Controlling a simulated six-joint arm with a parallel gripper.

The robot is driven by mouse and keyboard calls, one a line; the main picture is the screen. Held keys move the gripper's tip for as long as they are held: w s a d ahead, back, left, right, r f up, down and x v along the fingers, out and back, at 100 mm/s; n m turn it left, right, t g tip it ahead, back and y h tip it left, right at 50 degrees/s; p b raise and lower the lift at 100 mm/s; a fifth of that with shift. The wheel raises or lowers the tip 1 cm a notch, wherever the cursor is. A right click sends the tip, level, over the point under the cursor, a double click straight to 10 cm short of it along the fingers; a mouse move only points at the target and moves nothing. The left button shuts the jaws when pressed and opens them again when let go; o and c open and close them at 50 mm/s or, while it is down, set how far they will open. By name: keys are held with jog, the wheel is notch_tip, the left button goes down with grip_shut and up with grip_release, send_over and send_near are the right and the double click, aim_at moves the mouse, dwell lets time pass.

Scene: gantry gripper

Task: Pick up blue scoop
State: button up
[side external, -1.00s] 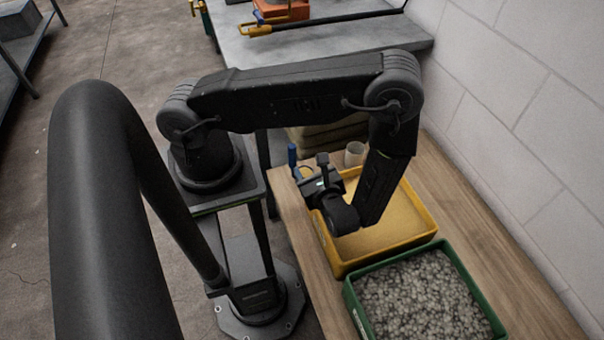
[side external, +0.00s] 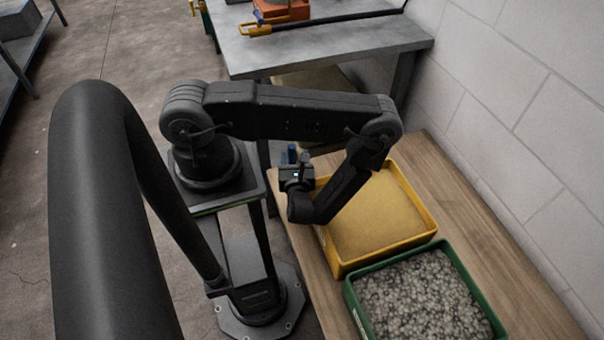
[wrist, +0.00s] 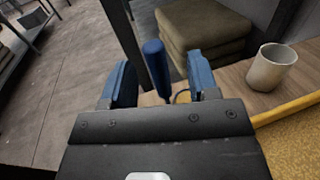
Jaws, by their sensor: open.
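The blue scoop's upright handle (wrist: 157,66) shows in the wrist view between the two blue finger pads of my gripper (wrist: 161,78), with a gap on each side. The pads stand apart and I see no contact with the handle. In the side view the top of the blue scoop (side external: 291,152) shows just behind my gripper (side external: 298,166), at the wooden bench's left edge.
A yellow bin (side external: 333,262) of tan grain stands right of my gripper, with a green bin (side external: 352,300) of grey pebbles nearer. A pale cup (wrist: 271,68) stands on the bench in the wrist view, right of stacked sacks (wrist: 205,35). Bare bench (side external: 490,240) lies along the wall.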

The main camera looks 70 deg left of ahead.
aim_at(292, 151)
jog(key=shift+s+x, duration=0.15)
jog(key=shift+x, duration=1.4)
jog(key=shift+s+x, duration=0.15)
jog(key=shift+x, duration=1.4)
jog(key=shift+f, duration=0.15)
jog(key=shift+c, duration=0.3)
jog(key=c, duration=0.9)
jog(key=shift+o, duration=0.2)
